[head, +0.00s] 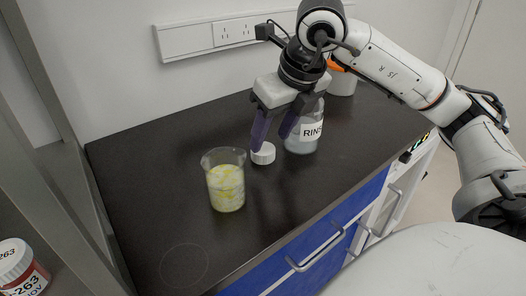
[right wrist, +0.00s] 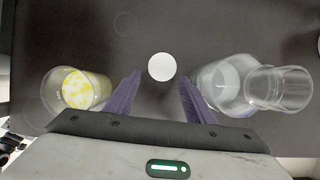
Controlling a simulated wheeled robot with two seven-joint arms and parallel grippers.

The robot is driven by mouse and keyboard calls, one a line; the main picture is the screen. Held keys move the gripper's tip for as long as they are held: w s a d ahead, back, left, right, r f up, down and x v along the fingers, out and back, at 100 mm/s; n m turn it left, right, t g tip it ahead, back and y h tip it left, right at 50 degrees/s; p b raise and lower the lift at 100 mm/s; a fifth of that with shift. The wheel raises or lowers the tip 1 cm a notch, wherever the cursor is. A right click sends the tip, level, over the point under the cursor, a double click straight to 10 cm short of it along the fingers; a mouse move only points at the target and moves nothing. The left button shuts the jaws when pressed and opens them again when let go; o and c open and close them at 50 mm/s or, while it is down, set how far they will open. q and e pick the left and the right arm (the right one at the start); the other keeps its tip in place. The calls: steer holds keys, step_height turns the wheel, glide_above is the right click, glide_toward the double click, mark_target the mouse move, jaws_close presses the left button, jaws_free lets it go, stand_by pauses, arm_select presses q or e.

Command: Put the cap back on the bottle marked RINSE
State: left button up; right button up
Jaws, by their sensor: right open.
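The bottle marked RINSE (head: 305,135) stands upright on the dark bench, partly behind my right gripper. It is clear, and its mouth shows without a cap in the right wrist view (right wrist: 281,87). A white round cap (head: 263,154) lies on the bench just left of the bottle; it also shows in the right wrist view (right wrist: 162,67). My right gripper (head: 270,141) is open and points down above the cap, with its purple fingers (right wrist: 156,95) on either side and nothing between them. My left gripper is not in view.
A beaker (head: 226,186) with yellow-and-white contents stands left of the cap, and shows in the right wrist view (right wrist: 77,90). A white container with orange (head: 342,80) stands behind the bottle. A labelled jar (head: 20,268) is at lower left. The front left of the bench is clear.

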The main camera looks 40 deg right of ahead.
mark_target(265, 150)
steer(key=shift+b+x, duration=0.4)
steer(key=shift+x, duration=2.2)
steer(key=shift+w+d+r, duration=0.1)
steer(key=shift+w+d, duration=0.05)
steer(key=c, duration=0.7)
